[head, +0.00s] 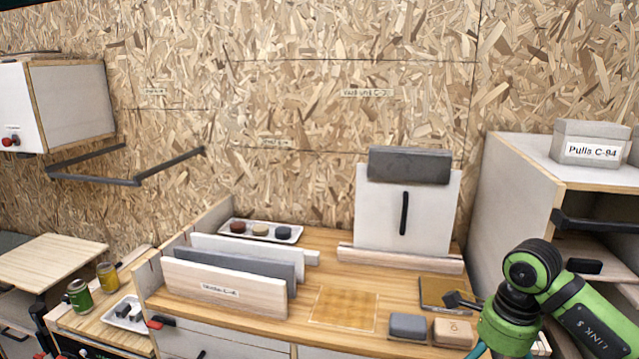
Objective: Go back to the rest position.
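My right arm (590,318), green with black joint caps, comes in at the lower right and bends down in front of the bench's right end. No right gripper fingers can be made out; the arm runs out of the bottom edge. My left arm and gripper are not in view. A small dark piece (460,300) shows beside the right arm, over a shallow dark-edged tray (432,283); I cannot tell whether it touches the arm.
The wooden bench (330,258) holds upright panels (225,290), a white board (382,210), a grey block (407,326) and a tan block (452,332). A shelf unit (515,170) stands close on the right. Wall rails (95,180) and a cabinet (75,105) are at left.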

